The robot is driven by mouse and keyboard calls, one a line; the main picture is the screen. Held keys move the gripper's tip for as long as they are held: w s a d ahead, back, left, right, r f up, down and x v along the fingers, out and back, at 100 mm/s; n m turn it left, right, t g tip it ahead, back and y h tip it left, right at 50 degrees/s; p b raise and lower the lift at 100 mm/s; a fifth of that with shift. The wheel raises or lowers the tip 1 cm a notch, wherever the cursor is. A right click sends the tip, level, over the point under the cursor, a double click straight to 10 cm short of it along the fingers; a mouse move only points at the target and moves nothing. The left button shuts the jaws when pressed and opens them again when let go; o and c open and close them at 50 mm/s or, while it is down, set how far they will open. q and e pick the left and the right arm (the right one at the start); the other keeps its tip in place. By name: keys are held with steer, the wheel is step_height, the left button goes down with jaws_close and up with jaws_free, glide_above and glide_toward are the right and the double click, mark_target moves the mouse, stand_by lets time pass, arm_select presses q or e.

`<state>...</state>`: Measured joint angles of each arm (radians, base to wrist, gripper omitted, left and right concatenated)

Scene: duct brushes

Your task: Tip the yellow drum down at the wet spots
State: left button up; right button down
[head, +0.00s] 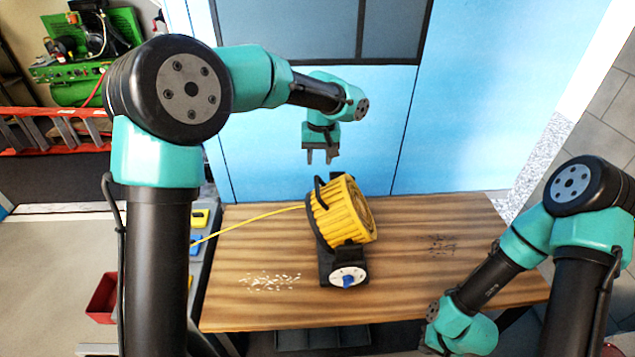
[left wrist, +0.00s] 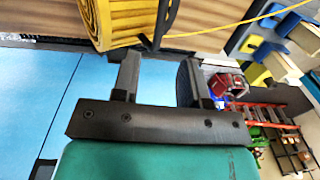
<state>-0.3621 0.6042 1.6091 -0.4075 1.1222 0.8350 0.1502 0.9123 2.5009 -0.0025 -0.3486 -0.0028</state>
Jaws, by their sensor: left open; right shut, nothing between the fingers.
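The yellow ribbed drum (head: 343,211) sits in a black stand with a blue knob on a pale dial (head: 348,277), on the wooden table. Its round face points right and somewhat upward; a black handle (head: 319,192) is on its left side. Dark spots (head: 438,244) lie right of it and whitish specks (head: 268,281) lie left; I cannot tell which are wet. My left gripper (head: 323,160) is open and empty, above and behind the drum. In the left wrist view its fingers (left wrist: 158,80) are apart, with the drum (left wrist: 127,20) beyond. My right gripper is out of sight below the frame.
A yellow cord (head: 250,225) runs left from the drum. A blue cabinet (head: 460,110) stands behind the wooden table (head: 400,285). A side rack with coloured bins (head: 199,218) adjoins the left edge. The table's right part is mostly clear.

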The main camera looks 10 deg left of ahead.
mark_target(317, 185)
arm_select(q)
steer(key=f, duration=0.9)
steer(key=shift+a, duration=0.2)
jaws_close()
